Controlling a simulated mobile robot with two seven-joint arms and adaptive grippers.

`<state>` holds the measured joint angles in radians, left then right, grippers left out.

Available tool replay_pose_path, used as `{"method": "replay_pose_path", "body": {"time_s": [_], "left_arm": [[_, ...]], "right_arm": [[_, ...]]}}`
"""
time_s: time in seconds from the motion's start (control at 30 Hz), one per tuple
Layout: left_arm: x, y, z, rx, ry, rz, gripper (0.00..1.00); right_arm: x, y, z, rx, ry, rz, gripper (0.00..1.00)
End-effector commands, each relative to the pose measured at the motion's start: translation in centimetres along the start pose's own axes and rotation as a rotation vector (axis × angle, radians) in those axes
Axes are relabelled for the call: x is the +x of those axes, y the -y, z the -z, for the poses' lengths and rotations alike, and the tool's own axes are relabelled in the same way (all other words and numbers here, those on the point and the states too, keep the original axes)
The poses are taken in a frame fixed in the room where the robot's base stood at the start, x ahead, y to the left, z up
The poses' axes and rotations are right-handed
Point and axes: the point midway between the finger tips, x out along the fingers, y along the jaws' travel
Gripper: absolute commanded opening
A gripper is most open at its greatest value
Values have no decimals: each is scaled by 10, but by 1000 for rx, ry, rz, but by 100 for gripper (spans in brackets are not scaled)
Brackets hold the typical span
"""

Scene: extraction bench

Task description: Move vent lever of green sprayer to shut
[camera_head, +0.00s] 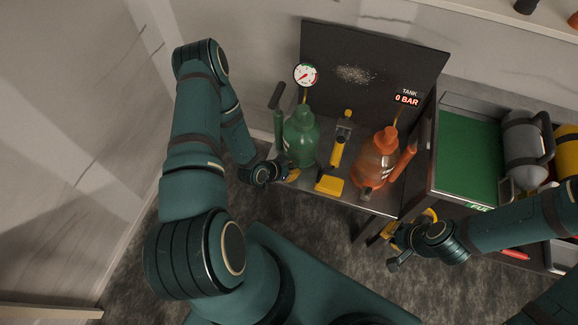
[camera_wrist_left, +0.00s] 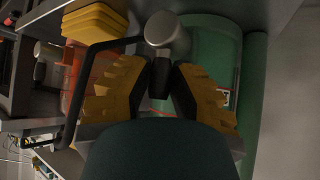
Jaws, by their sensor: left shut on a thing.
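The green sprayer (camera_head: 300,141) stands upright at the left of the bench, with a green pump tube beside it. In the left wrist view its green body (camera_wrist_left: 212,50) fills the area behind the fingers. A metal valve (camera_wrist_left: 161,29) sticks out from it, with a short black vent lever (camera_wrist_left: 161,75) between the yellow fingers. My left gripper (camera_head: 291,174) is at the low front of the green sprayer. In the left wrist view the gripper (camera_wrist_left: 161,88) is shut on the black lever. My right gripper (camera_head: 408,232) is away from the sprayer, below the bench's right side; its opening is unclear.
A yellow stand (camera_head: 330,183) and an orange sprayer (camera_head: 374,158) stand right of the green one. A round gauge (camera_head: 305,75) and a display (camera_head: 407,98) reading 0 BAR are behind. A green-floored tray (camera_head: 468,155) and grey cylinder (camera_head: 524,145) are at right.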

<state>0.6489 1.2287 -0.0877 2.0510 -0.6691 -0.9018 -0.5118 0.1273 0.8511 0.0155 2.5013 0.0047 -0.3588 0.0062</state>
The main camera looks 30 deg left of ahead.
Motion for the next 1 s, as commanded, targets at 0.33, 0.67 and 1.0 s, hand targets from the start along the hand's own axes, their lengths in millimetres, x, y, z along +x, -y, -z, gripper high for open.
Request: {"method": "replay_pose_path", "body": {"time_s": [0.33, 0.67, 1.0], "left_arm": [[2, -3, 2, 17, 10, 11, 0], [2, -2, 2, 16, 11, 11, 52], [-2, -1, 1, 15, 12, 14, 52]], "right_arm": [[-1, 0, 1, 1, -2, 0, 0], [-1, 0, 1, 0, -2, 0, 0], [-1, 1, 1, 0, -2, 0, 0]]}}
